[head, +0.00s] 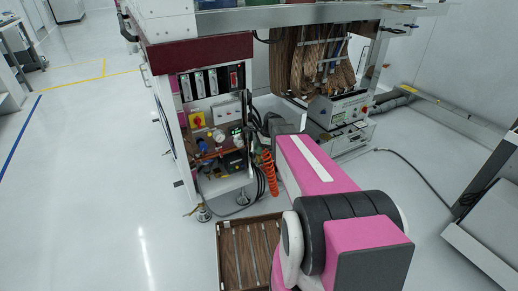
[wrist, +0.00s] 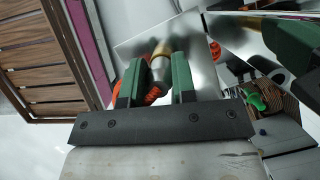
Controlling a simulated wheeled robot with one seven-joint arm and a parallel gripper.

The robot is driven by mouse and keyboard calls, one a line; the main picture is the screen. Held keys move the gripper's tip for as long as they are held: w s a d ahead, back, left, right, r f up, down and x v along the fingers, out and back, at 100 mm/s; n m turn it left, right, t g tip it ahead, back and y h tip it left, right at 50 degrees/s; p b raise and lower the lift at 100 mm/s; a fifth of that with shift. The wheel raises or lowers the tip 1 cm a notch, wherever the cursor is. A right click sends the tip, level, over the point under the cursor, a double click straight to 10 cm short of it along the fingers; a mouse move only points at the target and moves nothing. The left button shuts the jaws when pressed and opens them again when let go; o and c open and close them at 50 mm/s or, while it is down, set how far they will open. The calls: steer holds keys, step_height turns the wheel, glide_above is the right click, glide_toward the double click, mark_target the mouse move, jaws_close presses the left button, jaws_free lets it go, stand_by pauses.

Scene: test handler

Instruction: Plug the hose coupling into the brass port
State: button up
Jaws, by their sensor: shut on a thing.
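In the wrist view, my gripper (wrist: 157,86) has its green fingers closed on both sides of a silver hose coupling (wrist: 158,68). The orange hose (wrist: 154,94) shows between and beside the fingers. A brass-coloured cylinder (wrist: 160,48) lies in line with the coupling's far end, in front of a shiny metal plate (wrist: 130,48). I cannot tell whether this is the brass port or part of the coupling, nor whether the two are joined. In the head view, the orange coiled hose (head: 268,176) hangs beside the open cabinet; my arm hides the gripper's tips and the coupling.
The cabinet holds a gauge (head: 218,140), copper-coloured piping (head: 214,153) and a yellow-red switch (head: 197,120). Black cables (head: 258,187) hang close to the hose. A wooden slatted tray (head: 219,262) lies on the floor below. The floor at left is clear.

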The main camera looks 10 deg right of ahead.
steer(key=shift+f, duration=0.2)
steer(key=o, duration=1)
steer(key=v, duration=1)
steer(key=shift+d+r, duration=0.1)
steer(key=shift+r, duration=0.25)
steer(key=s+a+f+n+h, duration=0.1)
steer(key=s+n, duration=0.4)
steer(key=s, duration=0.2)
steer(key=s+a+n+h, duration=0.1)
steer(key=s+n+h, duration=0.1)
steer(key=s+n, duration=0.4)
steer(key=s+a+f+n+h, duration=0.1)
steer(key=s+a+n, duration=0.1)
steer(key=s+n, duration=0.4)
steer(key=shift+s+a+f+h, duration=0.1)
steer(key=shift+s+f+h, duration=0.1)
steer(key=shift+s, duration=0.4)
steer(key=shift+s+f+h, duration=0.1)
steer(key=shift+s+f, duration=0.05)
steer(key=shift+s, duration=0.5)
